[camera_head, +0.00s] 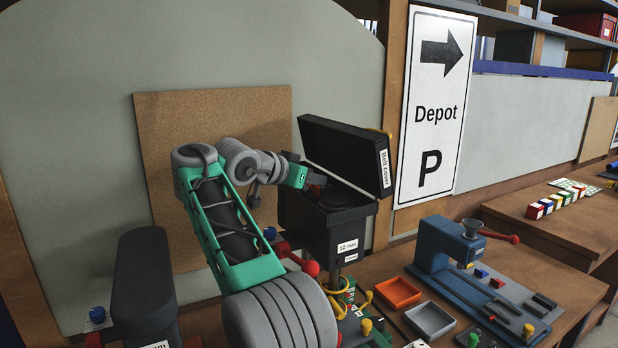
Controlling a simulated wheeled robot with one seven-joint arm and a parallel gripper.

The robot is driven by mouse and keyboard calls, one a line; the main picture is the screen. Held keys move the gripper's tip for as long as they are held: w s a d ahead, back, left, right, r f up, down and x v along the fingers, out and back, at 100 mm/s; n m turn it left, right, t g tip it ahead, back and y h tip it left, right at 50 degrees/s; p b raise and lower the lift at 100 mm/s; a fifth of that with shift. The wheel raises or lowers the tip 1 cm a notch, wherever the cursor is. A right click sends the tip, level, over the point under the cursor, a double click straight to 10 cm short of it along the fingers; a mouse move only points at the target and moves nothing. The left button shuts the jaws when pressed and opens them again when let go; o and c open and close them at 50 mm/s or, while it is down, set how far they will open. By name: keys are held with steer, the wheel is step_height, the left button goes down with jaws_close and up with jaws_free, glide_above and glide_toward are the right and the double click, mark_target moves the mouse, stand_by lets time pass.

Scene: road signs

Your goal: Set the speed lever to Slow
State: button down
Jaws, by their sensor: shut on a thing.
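A dark drill-press head (328,228) stands in the middle, with a "12 mm" label on its front. Its lid (345,148), labelled "Belt cover", is tipped up and open. My gripper (316,182) is at the left of the open housing, just below the raised lid. It is shut on a part there, but its dark fingers and the shade hide which part. I cannot make out a speed lever or a Slow mark. A red knob (310,268) on a handle shows below, beside my arm.
A blue press (446,246) with a red-knobbed handle stands to the right. An orange tray (398,292) and a grey tray (430,320) lie in front of it. A cork board (160,150) is behind my arm. A dark upright shape (146,280) stands at the left.

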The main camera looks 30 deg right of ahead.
steer(key=c, duration=1.2)
jaws_free()
